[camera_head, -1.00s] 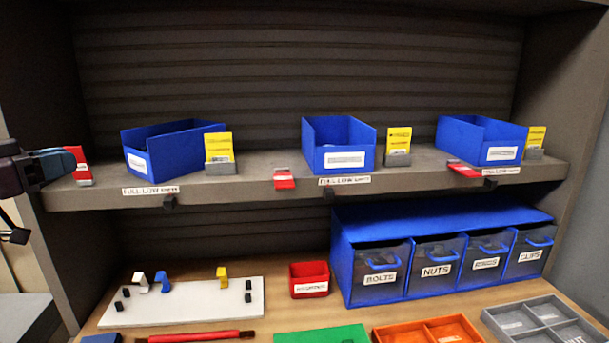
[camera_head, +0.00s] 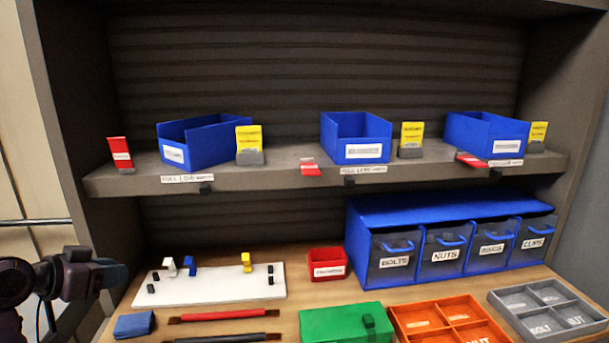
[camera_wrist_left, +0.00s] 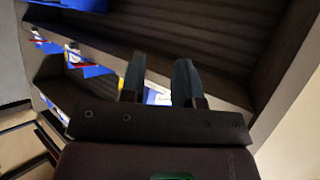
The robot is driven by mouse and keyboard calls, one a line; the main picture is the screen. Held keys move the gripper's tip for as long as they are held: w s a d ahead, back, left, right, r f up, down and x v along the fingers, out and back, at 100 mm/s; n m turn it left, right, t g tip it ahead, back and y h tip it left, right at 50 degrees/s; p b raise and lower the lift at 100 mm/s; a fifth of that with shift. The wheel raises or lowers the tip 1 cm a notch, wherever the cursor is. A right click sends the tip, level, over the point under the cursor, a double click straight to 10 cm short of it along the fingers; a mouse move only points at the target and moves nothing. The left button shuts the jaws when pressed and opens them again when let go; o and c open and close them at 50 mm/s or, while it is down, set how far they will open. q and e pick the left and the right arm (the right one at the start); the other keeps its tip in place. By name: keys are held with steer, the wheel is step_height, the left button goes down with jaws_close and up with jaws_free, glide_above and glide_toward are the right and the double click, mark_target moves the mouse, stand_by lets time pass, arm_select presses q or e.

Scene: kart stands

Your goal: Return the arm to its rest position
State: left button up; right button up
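My left gripper (camera_head: 110,274) is at the left edge in the head view, beside the kart stand and below its upper shelf. In the left wrist view its two blue-grey fingers (camera_wrist_left: 160,75) are apart with nothing held between them. The shelf and its blue bins show beyond the fingers, tilted. My right gripper is in neither view.
The upper shelf (camera_head: 290,162) holds blue bins (camera_head: 205,142), yellow cards and red tags (camera_head: 120,153). Below are a white board (camera_head: 215,290), a red bin (camera_head: 327,264), a blue drawer unit (camera_head: 450,205), a green box (camera_head: 345,325) and trays. Space above the white board is clear.

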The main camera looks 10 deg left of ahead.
arm_select(q)
steer(key=s+d+f+n+g+y, duration=0.1)
steer(key=s+d+f+g+y, duration=0.15)
steer(key=s+f, duration=0.45)
steer(key=s+d+f+n+g+y, duration=0.15)
steer(key=s+d+f, duration=0.3)
steer(key=f, duration=0.55)
steer(key=s+d+f+n+g+y, duration=0.1)
steer(key=s+d+f+g, duration=0.15)
steer(key=s, duration=0.55)
steer(key=s+d+f+g+y, duration=0.1)
steer(key=s+d+f+g, duration=0.15)
steer(key=s, duration=0.55)
steer(key=w+f+t, duration=0.8)
steer(key=f+t, duration=0.1)
steer(key=f, duration=0.2)
steer(key=shift+d+h, duration=0.2)
steer(key=shift+h, duration=0.2)
steer(key=shift+w+m, duration=0.1)
steer(key=shift+m, duration=0.15)
